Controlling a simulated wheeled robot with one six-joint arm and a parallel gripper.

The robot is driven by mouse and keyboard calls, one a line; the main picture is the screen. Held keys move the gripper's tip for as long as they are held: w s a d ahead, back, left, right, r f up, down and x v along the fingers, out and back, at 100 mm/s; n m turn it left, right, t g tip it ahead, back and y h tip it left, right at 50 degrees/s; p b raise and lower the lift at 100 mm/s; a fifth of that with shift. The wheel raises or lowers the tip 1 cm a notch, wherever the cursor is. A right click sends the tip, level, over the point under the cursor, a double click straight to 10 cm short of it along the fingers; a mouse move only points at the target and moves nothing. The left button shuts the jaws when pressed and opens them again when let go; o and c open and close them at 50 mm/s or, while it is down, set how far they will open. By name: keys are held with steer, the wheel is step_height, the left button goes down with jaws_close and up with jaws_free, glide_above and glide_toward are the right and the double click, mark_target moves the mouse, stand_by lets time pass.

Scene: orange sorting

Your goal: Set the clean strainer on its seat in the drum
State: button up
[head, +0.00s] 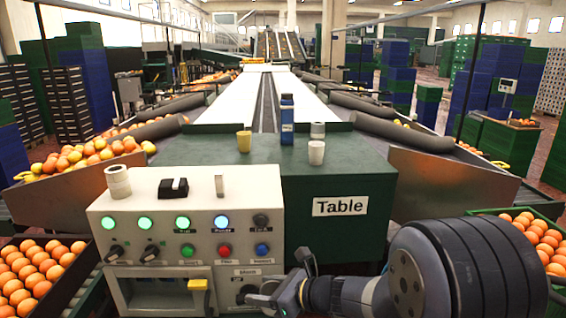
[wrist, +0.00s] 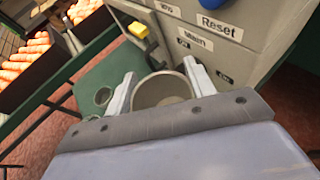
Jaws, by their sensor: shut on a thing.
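My gripper (wrist: 160,88) is shut on a round, beige, cup-shaped thing (wrist: 163,92), apparently the strainer. Its open rim shows between the two pale fingers; I cannot make out any mesh or tell whether it is clean. In the head view my gripper (head: 268,298) is low at the right part of the control panel's front, near a dark knob. The held thing cannot be made out there. A smaller round thing (wrist: 103,97) lies left of the fingers over a green surface in the wrist view. I cannot identify the drum or its seat in either view.
The control panel (head: 185,215) has lit buttons and a yellow handle (head: 198,284), also in the wrist view (wrist: 138,30). Orange crates flank both sides.

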steer(key=w+d+f+m+t+h+b, duration=0.25)
steer(key=d+f+m+h, duration=0.2)
steer(key=d, duration=0.55)
steer(key=w+d+f+m+t+h+b, duration=0.15)
steer(key=d+f+m+t+h, duration=0.3)
steer(key=d, duration=0.55)
step_height(320, 180, up, 19)
steer(key=y+p, duration=0.1)
steer(key=p, duration=1.8)
steer(key=shift+w+a+r+g, duration=0.2)
steer(key=shift+a+g, duration=0.1)
